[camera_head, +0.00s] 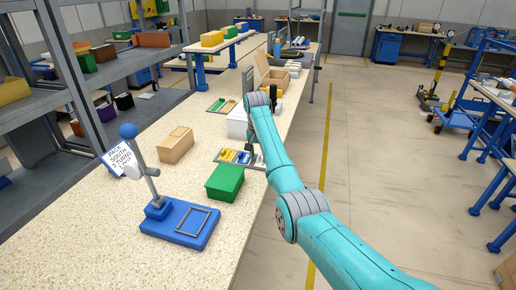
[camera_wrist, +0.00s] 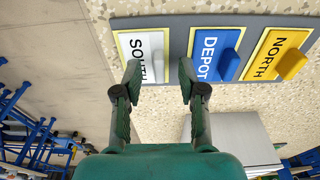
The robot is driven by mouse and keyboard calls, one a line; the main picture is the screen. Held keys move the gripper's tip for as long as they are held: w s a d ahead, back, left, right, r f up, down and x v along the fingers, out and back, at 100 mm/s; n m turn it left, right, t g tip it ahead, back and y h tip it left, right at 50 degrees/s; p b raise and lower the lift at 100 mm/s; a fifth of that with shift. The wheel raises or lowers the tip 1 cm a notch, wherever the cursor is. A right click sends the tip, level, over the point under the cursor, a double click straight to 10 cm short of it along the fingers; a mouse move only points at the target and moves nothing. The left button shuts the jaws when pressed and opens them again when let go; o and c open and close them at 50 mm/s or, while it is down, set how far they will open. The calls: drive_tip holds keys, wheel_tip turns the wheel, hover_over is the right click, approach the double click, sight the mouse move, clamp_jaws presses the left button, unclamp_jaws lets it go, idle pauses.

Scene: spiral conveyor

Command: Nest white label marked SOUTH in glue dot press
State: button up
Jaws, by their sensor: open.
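The white label marked SOUTH (camera_wrist: 136,52) lies at the left end of a grey strip (camera_wrist: 182,22) in the wrist view. A blue DEPOT label (camera_wrist: 208,52) and a yellow NORTH label (camera_wrist: 268,58) lie beside it. The glue dot press (camera_head: 176,226) stands at the front left, with a blue base, an empty grey frame and a blue-knobbed lever.
A green box (camera_head: 225,182) stands between the press and the label strip. A tan box (camera_head: 175,145) and a white box (camera_head: 237,122) stand nearby. A sign (camera_head: 116,161) reading PACK SOUTH 3 TURNS is beside the press. The bench's front left is clear.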

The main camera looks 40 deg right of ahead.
drive_tip(key=shift+f, duration=0.25)
clamp_jaws()
drive_tip(key=shift+r, duration=0.15)
drive_tip(key=shift+r, duration=0.8)
idle(0.3)
drive_tip(key=shift+r, duration=2)
